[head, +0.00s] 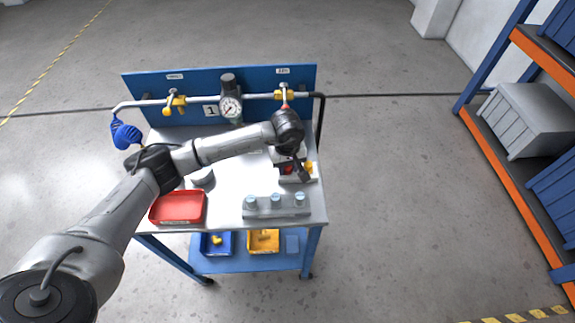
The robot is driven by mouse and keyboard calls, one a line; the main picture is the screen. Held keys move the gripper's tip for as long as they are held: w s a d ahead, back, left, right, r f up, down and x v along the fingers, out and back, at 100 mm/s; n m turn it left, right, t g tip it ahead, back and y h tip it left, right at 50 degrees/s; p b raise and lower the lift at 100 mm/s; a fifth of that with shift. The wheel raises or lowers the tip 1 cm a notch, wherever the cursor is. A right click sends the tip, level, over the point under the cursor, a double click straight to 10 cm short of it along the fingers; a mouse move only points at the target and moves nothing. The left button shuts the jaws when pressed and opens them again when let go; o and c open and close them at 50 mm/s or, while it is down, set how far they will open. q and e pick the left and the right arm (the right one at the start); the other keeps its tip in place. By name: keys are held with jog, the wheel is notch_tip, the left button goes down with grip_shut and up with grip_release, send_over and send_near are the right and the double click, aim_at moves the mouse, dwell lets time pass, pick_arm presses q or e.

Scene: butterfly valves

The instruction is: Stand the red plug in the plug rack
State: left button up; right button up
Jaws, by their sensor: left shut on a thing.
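The red plug (288,169) shows as a small red patch at the right of the bench, close against the fingers of my left gripper (302,174). My left gripper points down and is shut on it; the fingers hide much of the plug. A small pale block (312,178), which looks like the plug rack, lies directly under the gripper, with a yellow plug (309,166) on its right. Whether the red plug touches the block cannot be told. My right gripper is not in view.
A grey block with several pale-blue caps (276,207) stands at the bench's front edge. A red tray (178,207) lies front left. A pipe with yellow valves (284,95) and a gauge (230,108) runs along the back. The lower shelf holds blue and yellow bins (263,241).

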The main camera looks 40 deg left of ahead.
pick_arm(q)
jog(key=o, duration=0.9)
jog(key=shift+o, duration=0.7)
jog(key=o, duration=0.4)
jog(key=shift+r, duration=0.1)
